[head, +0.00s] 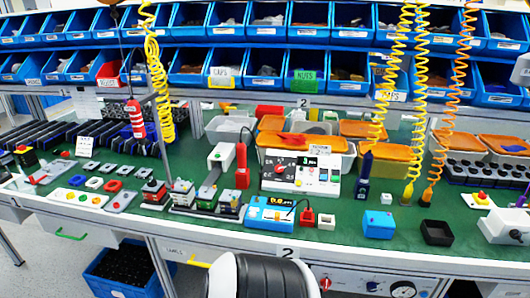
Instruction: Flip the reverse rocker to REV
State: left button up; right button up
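A white control panel (301,174) stands near the middle of the green workbench. Neither of my grippers shows in the head view. A white and black rounded arm part of mine is at the bottom centre, in front of the bench edge.
A blue meter (270,214) with small red and white blocks stands in front of the panel. A blue box (378,224) and black box (437,232) stand to the right. Orange-lidded bins (305,141) are behind. Yellow and orange coiled cords (394,75) hang above.

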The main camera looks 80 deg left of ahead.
aim_at(324, 171)
jog(key=u, duration=2.4)
